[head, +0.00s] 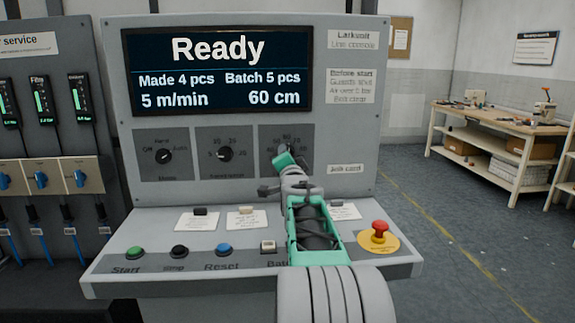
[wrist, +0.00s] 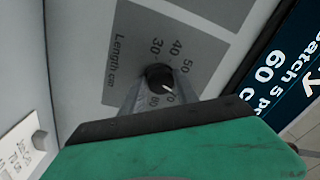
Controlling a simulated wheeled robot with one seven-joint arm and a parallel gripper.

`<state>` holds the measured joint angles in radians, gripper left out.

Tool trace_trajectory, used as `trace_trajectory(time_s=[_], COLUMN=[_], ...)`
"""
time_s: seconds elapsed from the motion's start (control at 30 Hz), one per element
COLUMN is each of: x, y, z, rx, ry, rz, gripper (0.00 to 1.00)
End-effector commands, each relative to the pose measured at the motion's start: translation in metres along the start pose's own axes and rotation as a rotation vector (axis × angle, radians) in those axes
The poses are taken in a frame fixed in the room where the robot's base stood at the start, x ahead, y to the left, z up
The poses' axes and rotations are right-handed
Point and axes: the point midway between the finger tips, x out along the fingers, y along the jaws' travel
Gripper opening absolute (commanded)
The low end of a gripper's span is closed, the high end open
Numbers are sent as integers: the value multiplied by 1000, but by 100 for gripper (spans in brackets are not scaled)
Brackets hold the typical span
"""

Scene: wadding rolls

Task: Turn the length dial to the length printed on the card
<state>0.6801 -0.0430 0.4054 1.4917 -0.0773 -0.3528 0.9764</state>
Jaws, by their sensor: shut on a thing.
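The length dial (wrist: 160,76) shows in the wrist view as a dark round knob with a white pointer mark, on a grey plate (wrist: 125,70) marked "Length cm". My gripper (head: 284,152) is at this dial in the head view and is shut on the knob; its fingers (wrist: 160,95) reach to both sides of it. In the head view the knob is hidden behind my gripper. The display (head: 217,70) reads Ready and 60 cm.
Two other dials, (head: 165,156) mode and a middle one (head: 225,154), sit left of my gripper. Two more cards (head: 197,222) lie on the desk. Start (head: 135,252), stop, reset and batch buttons line its front. A red emergency button (head: 379,231) stands right of my arm.

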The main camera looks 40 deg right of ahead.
Motion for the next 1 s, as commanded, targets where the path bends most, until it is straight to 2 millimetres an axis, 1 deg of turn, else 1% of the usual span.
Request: trace_trajectory(time_s=[0.1,0.3,0.5,0.7,1.0], x=[0,0,0,0,0], y=[1,0,-2,-2,-3], z=[2,1,0,0,0], rx=[103,253,355,407,422], ry=[6,15,20,23,24], rz=[2,9,13,16,16], gripper=[0,0,0,0,0])
